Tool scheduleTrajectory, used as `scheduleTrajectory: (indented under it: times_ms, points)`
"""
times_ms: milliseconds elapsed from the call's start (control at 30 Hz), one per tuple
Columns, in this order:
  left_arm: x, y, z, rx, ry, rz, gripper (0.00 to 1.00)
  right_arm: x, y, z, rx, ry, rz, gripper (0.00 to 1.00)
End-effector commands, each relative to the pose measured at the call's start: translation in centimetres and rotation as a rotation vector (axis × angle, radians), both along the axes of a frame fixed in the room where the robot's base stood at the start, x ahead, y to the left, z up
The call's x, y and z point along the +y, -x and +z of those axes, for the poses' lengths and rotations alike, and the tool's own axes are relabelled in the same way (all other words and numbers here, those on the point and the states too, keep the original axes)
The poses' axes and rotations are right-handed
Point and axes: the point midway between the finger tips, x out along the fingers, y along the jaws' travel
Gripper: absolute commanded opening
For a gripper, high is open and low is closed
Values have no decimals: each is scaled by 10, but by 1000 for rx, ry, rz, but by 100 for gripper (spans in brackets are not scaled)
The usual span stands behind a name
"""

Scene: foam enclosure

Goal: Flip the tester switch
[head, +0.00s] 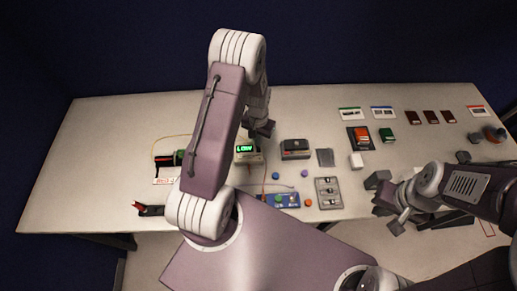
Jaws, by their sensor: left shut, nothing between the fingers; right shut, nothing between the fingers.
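A small tester-like box (247,157) with a lit green display reading "LOW" stands mid-table. Its switch is too small to make out, and my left arm hides part of the area to its left. My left gripper (264,128) is just behind and to the right of this box, shut and empty; I cannot tell whether it touches anything. My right gripper (382,204) is at the front right edge of the table, shut and empty.
A dark-topped box (295,148) stands right of the display box. In front are a blue board (283,201) with coloured knobs and a grey three-switch panel (328,192). Red and green blocks (387,135) and several cards lie at right. The table's back left is clear.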

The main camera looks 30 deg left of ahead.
Motion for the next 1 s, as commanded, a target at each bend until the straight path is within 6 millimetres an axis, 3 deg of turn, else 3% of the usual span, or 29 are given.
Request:
scheduleTrajectory:
  times_ms: [1000]
  points:
    - [0,0,-16,0,0,0,0,0,0,-12,0,0,0,0]
